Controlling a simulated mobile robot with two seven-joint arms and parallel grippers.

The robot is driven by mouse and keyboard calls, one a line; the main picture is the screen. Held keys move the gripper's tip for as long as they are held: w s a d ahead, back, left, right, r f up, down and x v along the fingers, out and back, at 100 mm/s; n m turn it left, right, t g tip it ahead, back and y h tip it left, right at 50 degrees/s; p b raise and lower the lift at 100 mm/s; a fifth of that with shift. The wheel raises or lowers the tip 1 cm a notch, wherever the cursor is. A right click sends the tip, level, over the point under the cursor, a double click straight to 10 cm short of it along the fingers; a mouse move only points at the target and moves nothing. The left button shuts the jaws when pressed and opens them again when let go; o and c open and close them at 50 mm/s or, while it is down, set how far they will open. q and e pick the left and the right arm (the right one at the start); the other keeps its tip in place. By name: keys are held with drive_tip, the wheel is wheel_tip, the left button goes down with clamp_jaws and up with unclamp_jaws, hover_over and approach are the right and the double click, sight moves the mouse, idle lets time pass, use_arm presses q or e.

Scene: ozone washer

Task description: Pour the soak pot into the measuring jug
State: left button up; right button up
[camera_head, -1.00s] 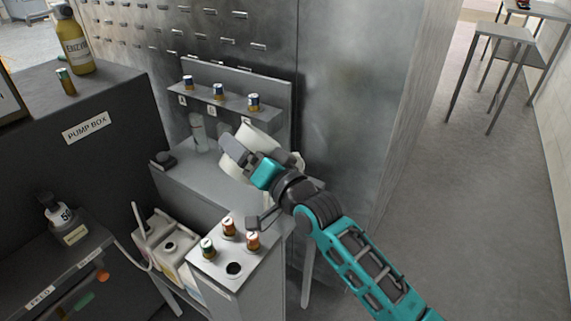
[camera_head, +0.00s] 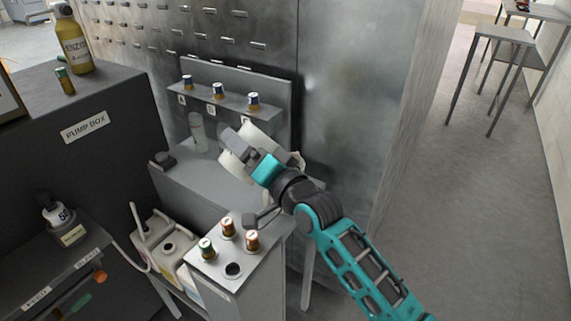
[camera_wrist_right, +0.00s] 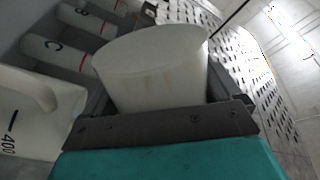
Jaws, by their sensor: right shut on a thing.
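My right gripper (camera_head: 240,143) is shut on the white soak pot (camera_head: 232,166), which is held tilted above the grey bench. Gripper and arm hide part of the pot in the head view. In the right wrist view the pot (camera_wrist_right: 150,72) sits between the fingers, its wide oval rim facing up in the picture; its contents are not visible. The white measuring jug (camera_wrist_right: 25,115), with a handle and a 400 mark, is close beside the pot at the left of that view. In the head view the jug is mostly hidden behind gripper and pot. My left gripper is out of view.
A clear cylinder (camera_head: 198,132) stands on the bench (camera_head: 185,180) left of the pot. Several capped vials stand on the shelf (camera_head: 228,97) behind. A white stand (camera_head: 238,258) with vials is in front. Jerrycans (camera_head: 165,245) stand lower left. Open floor lies right.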

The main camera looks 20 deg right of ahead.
use_arm(q)
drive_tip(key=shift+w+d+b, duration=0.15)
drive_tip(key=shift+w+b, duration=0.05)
drive_tip(key=shift+b, duration=0.15)
use_arm(e)
drive_tip(key=shift+f+m, duration=0.15)
drive_tip(key=shift+m, duration=0.25)
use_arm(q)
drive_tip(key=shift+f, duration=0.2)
use_arm(e)
drive_tip(key=shift+d+r+m, duration=0.1)
drive_tip(key=shift+r+m, duration=0.4)
drive_tip(key=shift+m, duration=0.4)
idle(0.5)
use_arm(q)
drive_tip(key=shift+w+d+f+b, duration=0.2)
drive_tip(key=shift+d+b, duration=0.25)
drive_tip(key=shift+b, duration=0.55)
use_arm(e)
drive_tip(key=shift+w+d+f+m+h, duration=0.15)
drive_tip(key=shift+f+m+h, duration=0.2)
drive_tip(key=shift+m, duration=0.55)
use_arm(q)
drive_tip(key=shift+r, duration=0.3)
use_arm(e)
drive_tip(key=shift+d+r, duration=0.15)
drive_tip(key=shift+d, duration=0.05)
